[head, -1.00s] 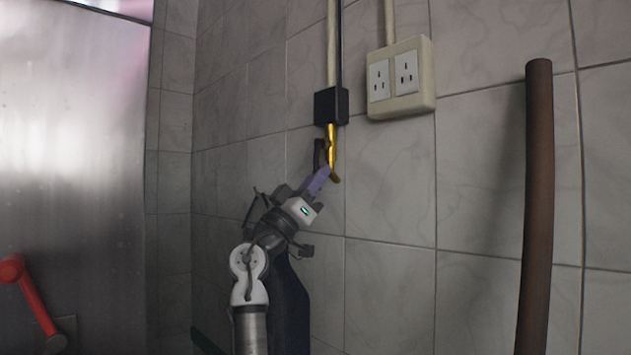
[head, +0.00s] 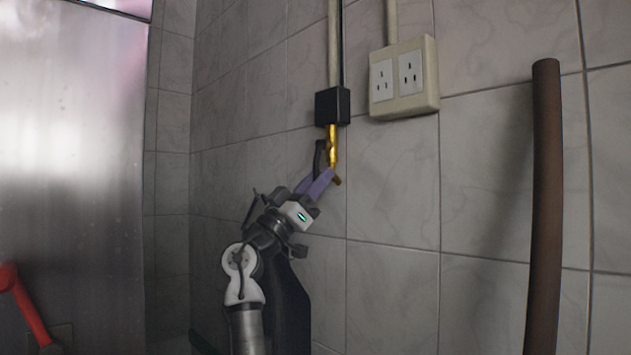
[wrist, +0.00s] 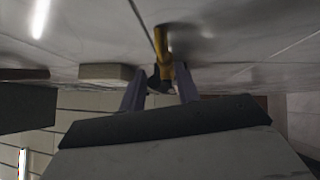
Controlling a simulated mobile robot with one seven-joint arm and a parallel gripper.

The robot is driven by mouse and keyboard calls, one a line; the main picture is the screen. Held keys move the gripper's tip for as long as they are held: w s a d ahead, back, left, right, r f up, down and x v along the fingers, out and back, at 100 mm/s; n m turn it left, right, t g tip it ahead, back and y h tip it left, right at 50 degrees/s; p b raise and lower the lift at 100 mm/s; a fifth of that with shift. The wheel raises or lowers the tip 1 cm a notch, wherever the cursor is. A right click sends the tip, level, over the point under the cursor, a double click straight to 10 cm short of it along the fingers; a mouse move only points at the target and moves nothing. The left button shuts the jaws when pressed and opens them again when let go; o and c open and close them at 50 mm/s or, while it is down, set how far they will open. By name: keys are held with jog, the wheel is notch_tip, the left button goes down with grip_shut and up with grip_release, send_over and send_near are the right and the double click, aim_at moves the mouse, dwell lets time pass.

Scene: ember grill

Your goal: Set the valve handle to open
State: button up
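A gold valve pipe (head: 333,146) comes out below a black box (head: 332,106) on the tiled wall and ends in a short spout. A dark handle (head: 319,158) hangs down beside its left side. My gripper (head: 326,174) is just below and left of the valve, its purple fingers pointing up at it. In the wrist view the fingers of my gripper (wrist: 160,84) are spread apart. The yellow pipe (wrist: 161,42) and a dark piece, likely the handle, show between and beyond the fingertips. I cannot tell whether a finger touches the valve.
A double wall socket (head: 404,78) is up and right of the valve. A brown upright pole (head: 545,200) stands at the right. A metal panel (head: 70,150) and a red bar (head: 27,308) are at the left. The wall below the socket is bare.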

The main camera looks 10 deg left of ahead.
jog(key=b+v, duration=0.2)
jog(key=v, duration=0.5)
jog(key=shift+a+f, duration=0.2)
jog(key=shift+s, duration=0.2)
dwell(0.3)
